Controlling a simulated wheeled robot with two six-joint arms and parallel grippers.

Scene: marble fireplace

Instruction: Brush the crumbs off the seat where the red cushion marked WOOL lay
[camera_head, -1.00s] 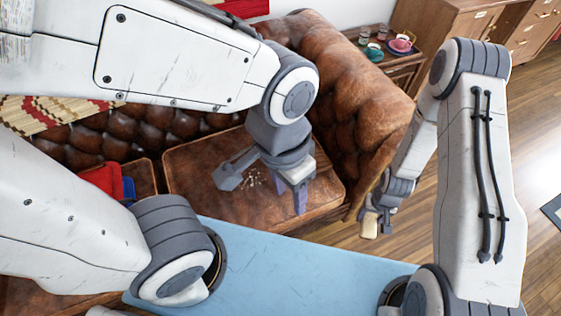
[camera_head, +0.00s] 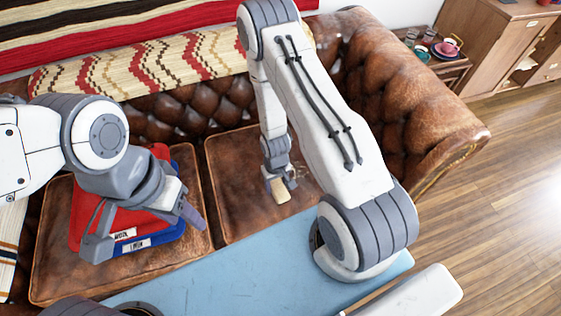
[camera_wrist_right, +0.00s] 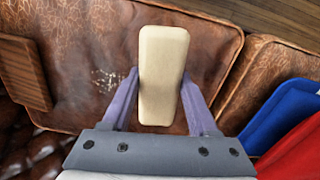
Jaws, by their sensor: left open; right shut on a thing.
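A red cushion (camera_head: 85,205) with a WOOL label lies on a blue cushion (camera_head: 160,240) on the left seat. My left gripper (camera_head: 145,232) is open, above the cushions' front edge; whether it touches them I cannot tell. My right gripper (camera_head: 281,184) is shut on a beige block-like brush (camera_head: 281,192) over the right seat (camera_head: 235,200). In the right wrist view the brush (camera_wrist_right: 162,75) sits between the fingers. Pale crumbs (camera_wrist_right: 108,80) lie on the leather beside it. The brush's underside is hidden.
A light blue surface (camera_head: 260,260) lies in front of the sofa. The sofa's rolled arm (camera_head: 425,110) rises at the right. A side table (camera_head: 430,70) with cups stands beyond it. A slatted wooden piece (camera_wrist_right: 22,72) shows in the right wrist view.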

